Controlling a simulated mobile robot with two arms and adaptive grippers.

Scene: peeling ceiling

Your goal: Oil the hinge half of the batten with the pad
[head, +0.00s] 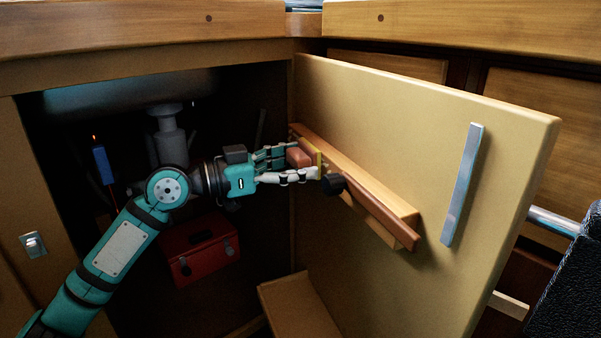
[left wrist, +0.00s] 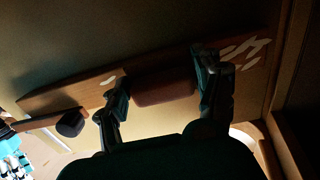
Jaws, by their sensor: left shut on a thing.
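The wooden batten (head: 400,206) runs along the inner face of the open cabinet door (head: 400,120), sloping down to the right in the head view. My left gripper (head: 305,163) is at its hinge half, shut on the reddish-brown pad (head: 298,157). In the left wrist view the pad (left wrist: 163,88) sits between both fingers, over or against the batten (left wrist: 60,98); exact contact is unclear. Pale marks (left wrist: 250,48) show on the batten toward the right there, with a smaller one by the left finger. The fingers hide part of the batten.
A dark knob (head: 333,184) is just right of the fingers, in front of the batten. A metal handle (head: 462,185) is on the door. A red toolbox (head: 199,251) and a blue lighter-like object (head: 102,162) are in the dark cabinet. A wooden step (head: 302,308) lies below.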

